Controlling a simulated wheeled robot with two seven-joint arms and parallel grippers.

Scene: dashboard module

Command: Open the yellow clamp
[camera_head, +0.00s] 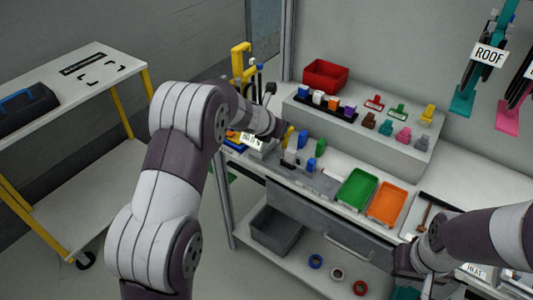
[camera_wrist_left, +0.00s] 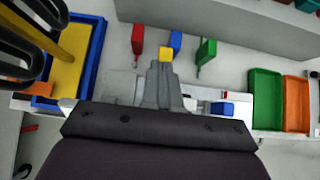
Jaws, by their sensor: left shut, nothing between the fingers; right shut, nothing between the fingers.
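The yellow clamp (camera_head: 290,133) shows as a small upright yellow part on the worktop. In the left wrist view its yellow end (camera_wrist_left: 166,54) is right at the tips of my left gripper (camera_wrist_left: 164,66). The fingers are shut with nothing held; I cannot tell whether they touch the clamp. The rest of the clamp is hidden behind the fingers. Beside it stand a red clamp (camera_wrist_left: 138,40), a blue clamp (camera_wrist_left: 175,42) and a green clamp (camera_wrist_left: 207,50). My right gripper (camera_head: 410,264) is low at the lower right, shut and empty, away from the clamps.
A green tray (camera_head: 356,189) and an orange tray (camera_head: 386,203) lie right of the clamps. A raised shelf (camera_head: 385,152) with small coloured parts and a red bin (camera_head: 326,77) stands behind. A blue-rimmed yellow tray (camera_wrist_left: 98,52) lies left of the clamps in the wrist view.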

